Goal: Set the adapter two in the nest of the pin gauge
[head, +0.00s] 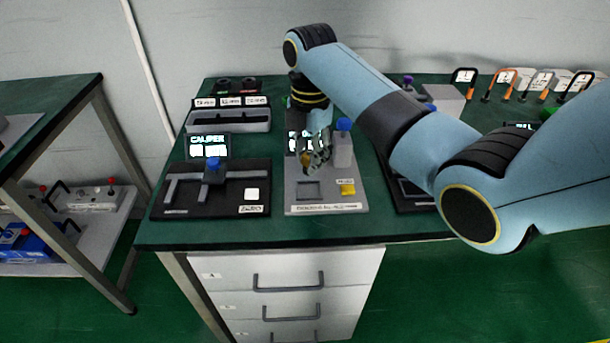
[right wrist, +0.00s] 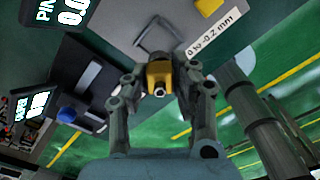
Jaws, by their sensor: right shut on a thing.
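My right gripper (head: 318,158) is above the pin gauge (head: 293,204) in the head view. It is shut on adapter two (head: 307,162), a small yellow-orange piece. In the right wrist view the adapter (right wrist: 158,74), with a metal tip, sits between the fingers of the right gripper (right wrist: 160,72). The pin gauge is a grey plate with a blue-topped post (head: 343,145) and a yellow button (head: 348,189). Its nest (head: 310,190) is a thin square frame, also visible in the right wrist view (right wrist: 158,36); the adapter is apart from it. My left gripper is not in view.
The caliper station (head: 175,200), with a blue-topped slider and white button, stands left of the pin gauge. A grey bin (head: 228,122) is behind it. Another dark station (head: 412,200) lies right, partly behind my arm. Padlock-like items (head: 507,78) line the back right.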

